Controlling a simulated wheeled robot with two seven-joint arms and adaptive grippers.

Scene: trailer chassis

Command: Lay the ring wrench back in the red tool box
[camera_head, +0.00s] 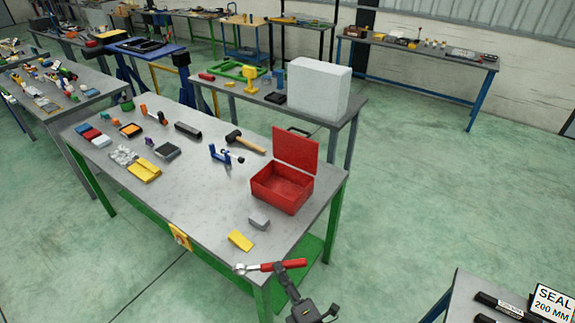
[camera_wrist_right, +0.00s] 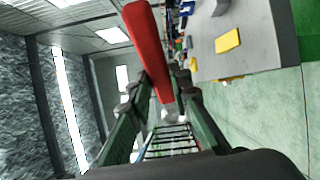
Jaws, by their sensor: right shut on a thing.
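The ring wrench (camera_head: 292,264) has a red handle and a metal ring end pointing left. My right gripper (camera_head: 281,270) is shut on it and holds it near the front corner of the workbench. In the right wrist view the red handle (camera_wrist_right: 147,40) rises from between the fingers of my right gripper (camera_wrist_right: 160,90). The red tool box (camera_head: 283,188) stands on the workbench with its lid raised at the back. It is beyond the wrench, and its inside looks empty. My left gripper is not in view.
A grey block (camera_head: 259,221) and a yellow piece (camera_head: 240,240) lie on the workbench (camera_head: 205,205) between wrench and box. A mallet (camera_head: 245,142) and a blue clamp (camera_head: 220,155) lie left of the box. A table with a SEAL sign (camera_head: 552,302) is at lower right.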

